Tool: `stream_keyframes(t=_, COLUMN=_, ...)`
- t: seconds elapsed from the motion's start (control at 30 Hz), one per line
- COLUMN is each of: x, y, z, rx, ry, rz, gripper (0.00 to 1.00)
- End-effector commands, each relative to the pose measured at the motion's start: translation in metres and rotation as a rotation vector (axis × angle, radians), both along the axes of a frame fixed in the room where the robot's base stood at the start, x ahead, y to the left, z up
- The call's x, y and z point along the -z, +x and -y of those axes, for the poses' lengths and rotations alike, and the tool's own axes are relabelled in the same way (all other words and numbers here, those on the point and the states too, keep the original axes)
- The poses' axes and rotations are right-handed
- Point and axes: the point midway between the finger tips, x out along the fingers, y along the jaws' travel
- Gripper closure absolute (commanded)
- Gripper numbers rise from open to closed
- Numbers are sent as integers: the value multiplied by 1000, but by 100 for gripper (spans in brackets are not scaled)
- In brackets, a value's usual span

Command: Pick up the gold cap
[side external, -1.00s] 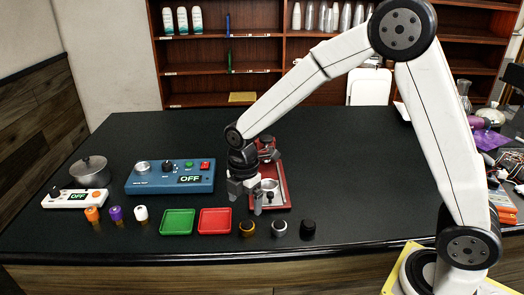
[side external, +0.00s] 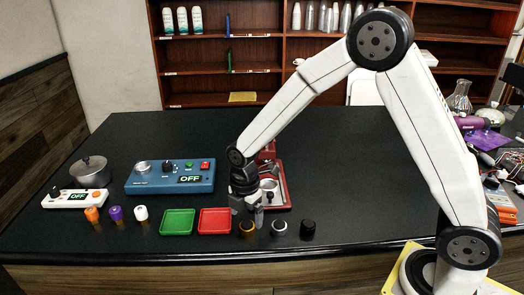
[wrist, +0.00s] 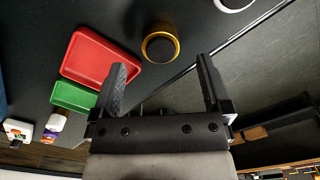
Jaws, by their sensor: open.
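The gold cap (side external: 247,229) stands on the black table near its front edge, a dark cap with a gold rim. In the wrist view, the gold cap (wrist: 161,47) is a gold ring around a dark middle, just beyond the fingertips and roughly centred between them. My gripper (side external: 247,216) points down close above the cap in the side view. In the wrist view, my gripper (wrist: 162,64) has its two fingers wide apart with nothing between them. I cannot tell the exact height left between fingertips and cap.
A silver-rimmed cap (side external: 279,227) and a black cap (side external: 308,228) stand to the right. Red (side external: 214,222) and green (side external: 178,222) trays lie to the left. A red machine (side external: 282,190) stands behind the gripper. A blue control box (side external: 170,177) is at back left.

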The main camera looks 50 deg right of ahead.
Motion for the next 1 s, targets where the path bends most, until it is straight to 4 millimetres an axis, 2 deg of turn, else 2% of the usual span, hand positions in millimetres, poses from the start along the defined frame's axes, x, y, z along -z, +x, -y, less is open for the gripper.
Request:
stream_keyframes(t=0.1, x=16, y=-2, z=1, rx=0, ry=0, rz=-3, gripper=1)
stream_keyframes(t=0.3, x=32, y=-1, z=1, rx=1, ry=0, rz=2, gripper=1)
stream_keyframes(t=0.87, x=34, y=0, z=1, rx=0, ry=0, rz=3, gripper=1)
stream_keyframes(t=0.97, x=34, y=0, z=1, rx=0, ry=0, rz=3, gripper=30)
stream_keyframes(t=1.0, x=34, y=0, z=1, rx=0, ry=0, rz=3, gripper=43)
